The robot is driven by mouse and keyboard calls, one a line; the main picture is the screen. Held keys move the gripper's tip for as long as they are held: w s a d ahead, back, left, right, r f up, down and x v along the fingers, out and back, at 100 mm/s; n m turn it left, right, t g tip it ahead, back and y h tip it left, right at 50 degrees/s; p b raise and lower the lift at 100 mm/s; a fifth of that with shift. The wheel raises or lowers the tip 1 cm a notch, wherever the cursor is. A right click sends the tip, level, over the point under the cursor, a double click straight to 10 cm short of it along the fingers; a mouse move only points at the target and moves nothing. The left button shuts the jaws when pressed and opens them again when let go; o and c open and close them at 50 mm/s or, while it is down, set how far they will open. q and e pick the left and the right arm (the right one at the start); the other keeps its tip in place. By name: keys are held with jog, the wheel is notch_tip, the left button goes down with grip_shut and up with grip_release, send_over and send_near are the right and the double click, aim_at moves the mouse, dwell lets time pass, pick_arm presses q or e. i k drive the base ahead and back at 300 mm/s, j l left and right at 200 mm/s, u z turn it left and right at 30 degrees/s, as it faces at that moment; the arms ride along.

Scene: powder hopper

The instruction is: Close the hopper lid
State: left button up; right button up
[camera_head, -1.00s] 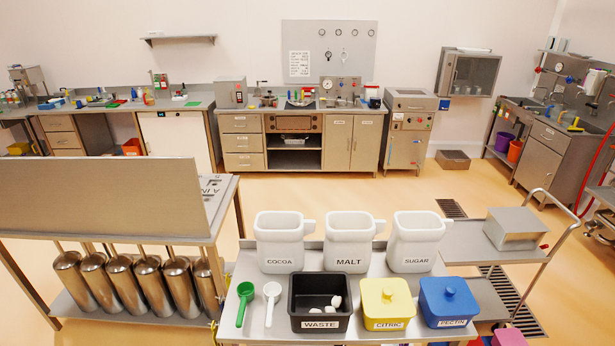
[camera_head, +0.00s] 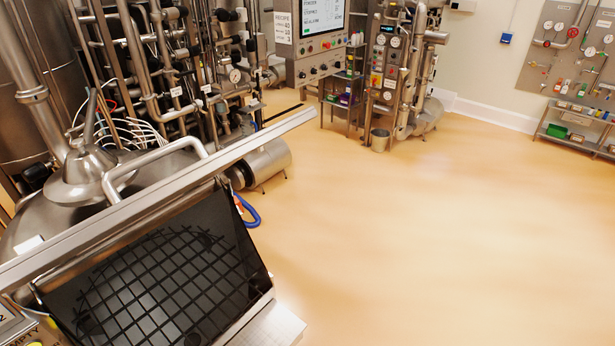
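The hopper (camera_head: 275,318) stands at the lower left of the head view, with its dark square opening facing up. A black bar grid (camera_head: 165,285) lies across the opening. The steel lid (camera_head: 240,158) is open, raised along the far side of the opening and seen nearly edge-on as a long slanting band. A bent tubular handle (camera_head: 155,157) rises behind the lid's upper edge. Neither of my grippers is in view.
A steel vessel with a domed top (camera_head: 85,178) and dense piping stand behind the lid. A control panel (camera_head: 322,45) and a pipe skid (camera_head: 395,75) are at the back. A horizontal cylinder (camera_head: 265,165) sits beyond the hopper. Open floor (camera_head: 430,230) fills the right.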

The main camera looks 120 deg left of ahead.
aim_at(20, 270)
jog(key=u, duration=2.45)
jog(key=k+j+u, duration=0.1)
jog(key=j+u, duration=0.15)
jog(key=u, duration=0.2)
jog(key=k+j+u, duration=0.1)
jog(key=j+u, duration=0.5)
jog(key=u, duration=0.25)
jog(key=j+u, duration=0.4)
